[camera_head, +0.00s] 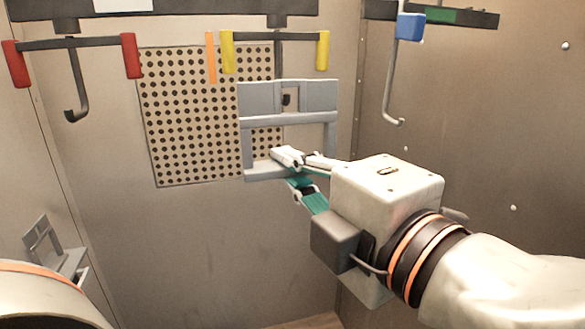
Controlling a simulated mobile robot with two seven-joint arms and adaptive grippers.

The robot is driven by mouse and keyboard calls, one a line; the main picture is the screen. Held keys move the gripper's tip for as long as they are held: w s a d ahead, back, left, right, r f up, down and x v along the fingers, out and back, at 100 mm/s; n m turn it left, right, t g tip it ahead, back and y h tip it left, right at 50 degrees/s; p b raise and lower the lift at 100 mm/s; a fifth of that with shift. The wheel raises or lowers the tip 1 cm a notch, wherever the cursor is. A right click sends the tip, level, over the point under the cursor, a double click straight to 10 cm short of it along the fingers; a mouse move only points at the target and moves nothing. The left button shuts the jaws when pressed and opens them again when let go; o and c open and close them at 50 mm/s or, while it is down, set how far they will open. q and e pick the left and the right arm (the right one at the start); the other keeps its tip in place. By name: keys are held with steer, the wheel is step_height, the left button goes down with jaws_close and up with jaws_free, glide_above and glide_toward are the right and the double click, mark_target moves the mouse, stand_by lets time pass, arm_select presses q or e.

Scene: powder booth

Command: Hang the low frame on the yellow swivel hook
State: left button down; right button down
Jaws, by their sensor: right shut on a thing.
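The frame is upright, in front of the perforated panel. The yellow swivel hook (276,46) hangs from the rail above, with a yellow grip at each end of its crossbar. Its dark stem runs down behind the frame's top. A small dark piece shows through the opening in the frame's upper plate, perhaps the hook's tip. I cannot tell if the frame rests on the hook. My left gripper is not in view.
A red-gripped hook (76,90) hangs at the left and a hook with a blue block (410,27) at the right. The perforated panel (190,140) is on the back wall. A small grey frame-like piece (42,243) stands low at the left. The lower middle is clear.

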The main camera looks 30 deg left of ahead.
steer(key=shift+w+x, duration=0.2)
steer(key=shift+x, duration=0.7)
steer(key=shift+w+x, duration=0.2)
steer(key=shift+x, duration=0.75)
steer(key=shift+d+r, duration=0.1)
steer(key=shift+d, duration=0.1)
steer(key=shift+f, duration=0.2)
steer(key=shift+f, duration=0.6)
steer(key=c, duration=2.1)
jaws_free()
steer(key=shift+d, duration=0.1)
steer(key=v, duration=0.7)
steer(key=shift+d, duration=0.15)
